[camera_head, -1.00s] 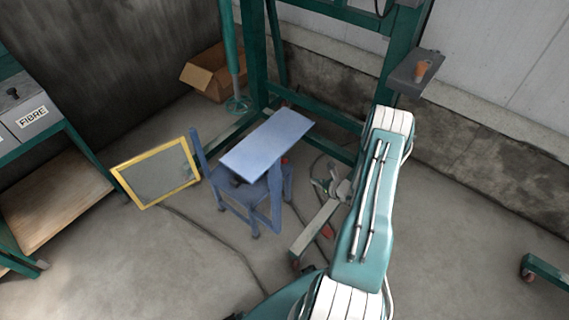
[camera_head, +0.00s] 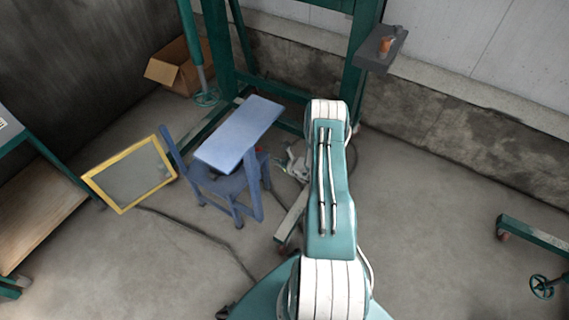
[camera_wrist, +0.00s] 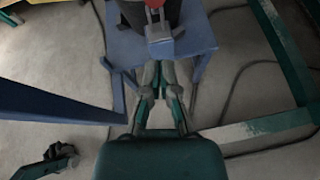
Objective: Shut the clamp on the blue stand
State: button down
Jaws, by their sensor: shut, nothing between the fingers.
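The blue stand (camera_head: 238,135) is on the floor left of my arm in the head view, with a sloping flat top. Its blue surface (camera_wrist: 197,38) shows at the top of the wrist view. A grey metal piece (camera_wrist: 159,38), perhaps the clamp, is against a dark body on the stand; I cannot tell whether it is open or shut. My gripper (camera_wrist: 158,66) is shut and empty, its fingertips just below the grey piece in the wrist picture. I cannot tell whether they touch. The head view does not show the clamp clearly.
A yellow-edged panel (camera_head: 130,175) lies left of the stand. A green frame (camera_head: 216,50) stands behind it, with a cardboard box (camera_head: 176,68) nearby. A cable (camera_head: 205,237) runs over the floor. The floor at right is mostly clear, with a green wheeled foot (camera_head: 540,238) at the edge.

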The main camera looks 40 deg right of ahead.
jog(key=shift+w+a+r, duration=0.1)
jog(key=shift+w+r, duration=0.1)
jog(key=shift+w, duration=0.55)
jog(key=shift+w+a+r, duration=0.15)
jog(key=shift+w, duration=0.55)
jog(key=shift+w+a+r, duration=0.1)
jog(key=shift+w+r, duration=0.1)
jog(key=shift+w, duration=0.55)
